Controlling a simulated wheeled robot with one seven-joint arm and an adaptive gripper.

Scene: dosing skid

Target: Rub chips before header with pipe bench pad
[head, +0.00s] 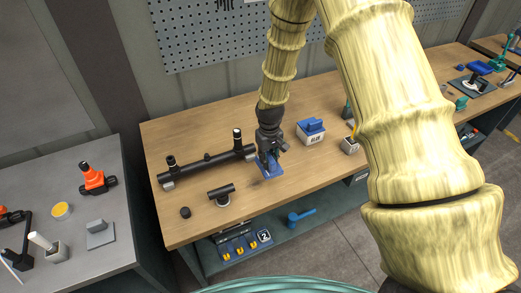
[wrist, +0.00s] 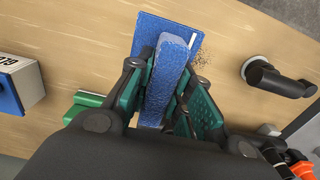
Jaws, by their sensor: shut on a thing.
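The blue pipe bench pad (head: 269,169) is at the bench, its flat base (wrist: 196,42) and upright grip (wrist: 165,75) showing in the wrist view. My gripper (head: 268,150) is shut on that grip; the green fingers (wrist: 160,100) sit either side of it. The pad looks flat on or just above the wood; I cannot tell if it touches. Dark chips (wrist: 203,62) lie scattered just beside the pad's edge; in the head view they are a faint patch (head: 256,182) left of the pad. The black header (head: 207,163) lies behind them, its right end close to my gripper.
A black pipe tee (head: 222,194) and a small black cap (head: 185,212) lie left on the wooden bench (head: 180,232). A white box with blue top (head: 311,133) stands right of my gripper. A grey table (head: 105,262) with orange parts stands left. Bare wood lies in front.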

